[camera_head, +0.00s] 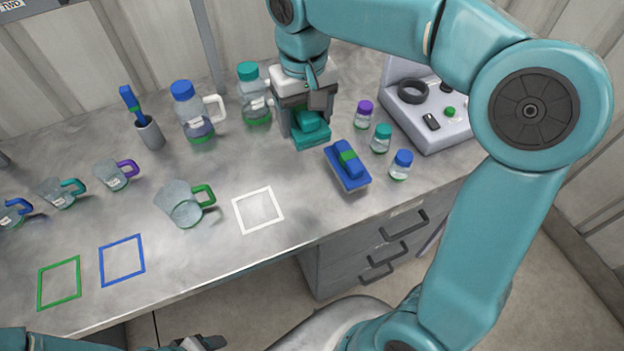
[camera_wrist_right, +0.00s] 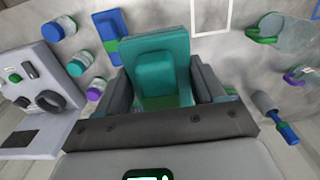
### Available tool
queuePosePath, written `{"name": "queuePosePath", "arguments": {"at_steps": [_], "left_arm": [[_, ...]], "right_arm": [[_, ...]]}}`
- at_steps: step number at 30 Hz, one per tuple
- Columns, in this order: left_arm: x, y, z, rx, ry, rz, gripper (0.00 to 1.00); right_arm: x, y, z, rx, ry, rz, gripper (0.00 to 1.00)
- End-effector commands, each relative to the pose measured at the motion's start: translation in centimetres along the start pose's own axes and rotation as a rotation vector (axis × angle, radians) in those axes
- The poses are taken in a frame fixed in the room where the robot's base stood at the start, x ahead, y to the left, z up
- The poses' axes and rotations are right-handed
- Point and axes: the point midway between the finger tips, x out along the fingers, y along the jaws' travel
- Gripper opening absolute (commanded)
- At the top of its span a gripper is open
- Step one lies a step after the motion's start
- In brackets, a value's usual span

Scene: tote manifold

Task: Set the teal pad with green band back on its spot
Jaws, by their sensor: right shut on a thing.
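The teal pad (camera_head: 312,133) is in my right gripper (camera_head: 304,112), above or on the back part of the bench, left of the blue pad. In the right wrist view the teal pad (camera_wrist_right: 160,55) has a raised teal block, and a green strip shows at its near end between the jaws. My right gripper (camera_wrist_right: 163,88) is shut on it. I cannot tell whether the pad touches the bench. My left gripper (camera_head: 205,343) is partly cut off at the bottom edge, apart from the pad; its jaws are unclear.
A blue pad with green band (camera_head: 345,171) lies right of the teal pad, beside several small capped jars (camera_head: 381,138). Two capped bottles (camera_head: 194,122) stand left. A grey device (camera_head: 445,133) stands right. White (camera_head: 240,222), blue (camera_head: 103,274) and green (camera_head: 42,290) outlines are empty.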

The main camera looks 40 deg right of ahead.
Motion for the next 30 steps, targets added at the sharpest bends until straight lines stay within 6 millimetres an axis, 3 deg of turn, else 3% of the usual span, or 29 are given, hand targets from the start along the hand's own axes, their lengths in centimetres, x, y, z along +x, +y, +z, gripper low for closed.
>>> {"name": "queuePosePath", "arguments": {"at_steps": [4,15,30], "left_arm": [[0.1,-0.1,0.0,0.0,0.0,0.0,0.63],[0.6,-0.2,0.0,0.0,0.0,0.0,0.63],[0.7,-0.3,0.0,0.0,0.0,0.0,0.63]], "right_arm": [[2.2,-0.2,0.2,0.0,-0.008,0.002,0.44],[12.8,-0.1,0.2,0.002,-0.008,0.001,0.44],[19.5,0.3,0.0,0.003,-0.005,0.001,0.44]]}}
